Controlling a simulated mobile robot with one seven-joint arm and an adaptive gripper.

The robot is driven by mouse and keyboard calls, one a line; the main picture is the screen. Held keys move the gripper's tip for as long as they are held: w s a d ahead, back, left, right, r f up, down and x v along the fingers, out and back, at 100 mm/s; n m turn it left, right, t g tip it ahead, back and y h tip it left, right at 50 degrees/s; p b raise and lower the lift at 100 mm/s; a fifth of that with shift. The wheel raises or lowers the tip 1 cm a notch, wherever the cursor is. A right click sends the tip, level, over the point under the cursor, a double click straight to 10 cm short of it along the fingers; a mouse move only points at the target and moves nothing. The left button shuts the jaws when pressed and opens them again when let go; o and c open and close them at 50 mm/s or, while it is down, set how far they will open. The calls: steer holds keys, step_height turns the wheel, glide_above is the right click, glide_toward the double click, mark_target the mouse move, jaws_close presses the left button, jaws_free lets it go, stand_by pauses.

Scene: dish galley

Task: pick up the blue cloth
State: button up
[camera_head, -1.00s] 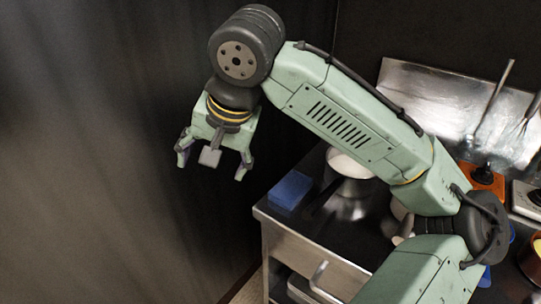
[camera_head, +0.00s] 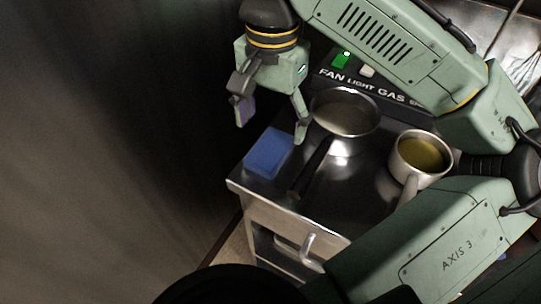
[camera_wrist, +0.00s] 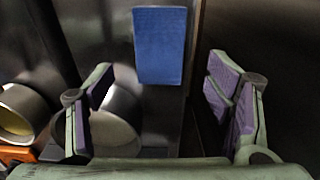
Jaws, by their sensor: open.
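The blue cloth (camera_head: 268,154) is a flat folded rectangle at the left corner of the dark counter top, near its edge. In the wrist view the cloth (camera_wrist: 160,45) lies ahead at the top middle, between the lines of the two fingers. My gripper (camera_head: 271,128) is open and empty, pointing down above and a little behind the cloth in the head view. In the wrist view both fingers with purple pads (camera_wrist: 162,78) stand wide apart. No contact with the cloth shows.
A pan (camera_head: 345,110) with a dark handle stands right of the cloth, the handle reaching close to it. A mug (camera_head: 419,157) with yellowish liquid stands further right. A panel marked FAN, LIGHT, GAS (camera_head: 368,84) is behind. A drawer handle (camera_head: 309,248) projects in front. Left of the counter is dark.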

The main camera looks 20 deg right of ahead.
mark_target(273, 145)
steer(key=shift+w+d+f+b, duration=0.1)
steer(key=shift+f+b, duration=1.25)
steer(key=shift+b, duration=0.05)
steer(key=shift+w+d+f+b, duration=0.1)
steer(key=shift+f+b, duration=1.25)
steer(key=shift+b, duration=0.05)
steer(key=shift+r, duration=0.1)
steer(key=shift+s, duration=0.1)
steer(key=c, duration=1.2)
